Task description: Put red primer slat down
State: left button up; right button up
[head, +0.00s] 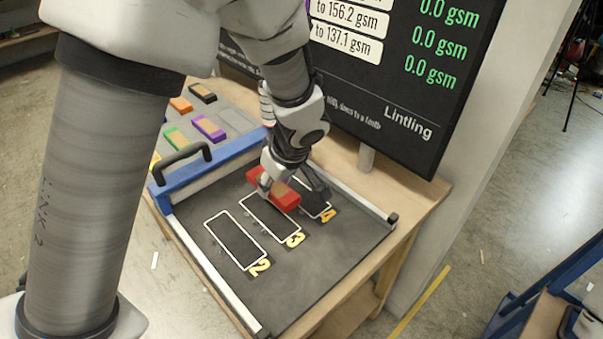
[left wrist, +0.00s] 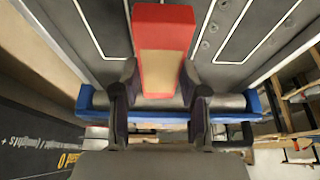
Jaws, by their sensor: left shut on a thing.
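The red primer slat (head: 286,197) is a red block with a tan face, which shows in the left wrist view (left wrist: 166,45). My left gripper (head: 268,184) is shut on it, with one finger on each side in the left wrist view (left wrist: 163,95). The slat is over the dark board (head: 310,266), by the upper part of outlined slot 3 (head: 266,218). I cannot tell whether it touches the board. Slot 2 (head: 235,240) looks empty. Slot 4 (head: 318,207) is partly hidden by the arm and slat. My right gripper is not in view.
A blue bar with a black handle (head: 182,163) crosses the board's far-left end; pale rails (head: 215,277) run along its sides. Beyond it, a grey tray (head: 229,117) holds several coloured slats. A dark screen (head: 395,75) stands behind the board on the wooden table (head: 420,200).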

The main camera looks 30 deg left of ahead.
pick_arm(q)
jog(key=p, duration=0.2)
send_over(297, 191)
jog(key=s+d, duration=0.1)
jog(key=shift+s+d+f, duration=0.1)
jog(key=f, duration=0.3)
jog(key=shift+w+d+f, duration=0.15)
jog(key=shift+w+d, duration=0.05)
jog(key=shift+w, duration=0.1)
jog(key=shift+f, duration=0.35)
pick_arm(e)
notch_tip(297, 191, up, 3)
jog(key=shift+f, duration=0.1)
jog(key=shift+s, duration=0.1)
pick_arm(q)
jog(key=shift+f+b, duration=0.15)
jog(key=shift+b, duration=0.15)
jog(key=o, duration=1.2)
jog(key=shift+c, duration=0.2)
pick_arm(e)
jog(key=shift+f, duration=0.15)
